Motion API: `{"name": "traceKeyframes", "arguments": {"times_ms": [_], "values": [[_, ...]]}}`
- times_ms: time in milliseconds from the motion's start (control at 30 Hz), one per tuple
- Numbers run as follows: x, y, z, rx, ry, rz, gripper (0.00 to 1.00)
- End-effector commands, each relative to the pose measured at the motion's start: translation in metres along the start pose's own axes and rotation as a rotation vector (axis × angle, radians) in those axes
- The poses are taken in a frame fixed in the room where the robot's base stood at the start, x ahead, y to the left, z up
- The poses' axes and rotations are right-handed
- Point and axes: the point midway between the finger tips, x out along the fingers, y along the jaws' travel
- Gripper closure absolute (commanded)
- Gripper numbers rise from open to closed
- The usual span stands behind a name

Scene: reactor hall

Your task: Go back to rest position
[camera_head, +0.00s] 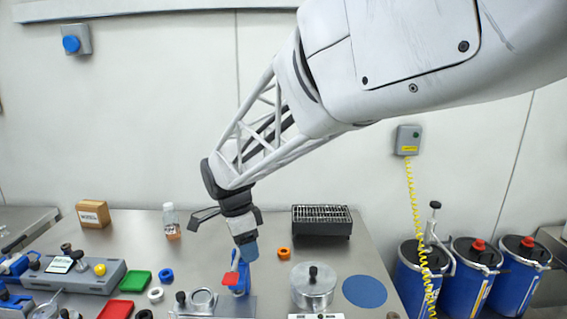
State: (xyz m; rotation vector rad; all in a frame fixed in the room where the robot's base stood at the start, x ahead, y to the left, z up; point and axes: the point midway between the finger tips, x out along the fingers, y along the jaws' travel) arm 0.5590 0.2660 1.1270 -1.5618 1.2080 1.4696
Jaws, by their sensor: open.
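My arm reaches from the upper right down to the left over the steel table (340,245). My gripper (246,254) hangs low over the table's middle, pointing down. It is open, and I see nothing held in it. Just below it stands a blue fixture with a red top (231,279) on a grey plate. The gripper's tip is close to this fixture; I cannot tell whether they touch.
A lidded metal pot (313,287), a blue disc (365,291) and a black grated box (322,220) are right of the gripper. A bottle (171,221), cardboard box (93,213) and green block (135,280) are left. Blue drums (472,275) stand beyond the table's right edge.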

Motion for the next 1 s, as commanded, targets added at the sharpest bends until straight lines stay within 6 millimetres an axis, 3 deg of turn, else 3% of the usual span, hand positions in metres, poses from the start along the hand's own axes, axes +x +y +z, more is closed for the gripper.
{"name": "traceKeyframes", "arguments": {"times_ms": [200, 500, 1000], "values": [[-0.005, 0.046, -0.047, -0.162, -0.027, -0.046, 0.48], [-0.004, 0.112, -0.095, -0.395, -0.039, -0.118, 0.48], [0.015, 0.223, -0.146, -0.776, 0.015, -0.241, 0.48]]}}
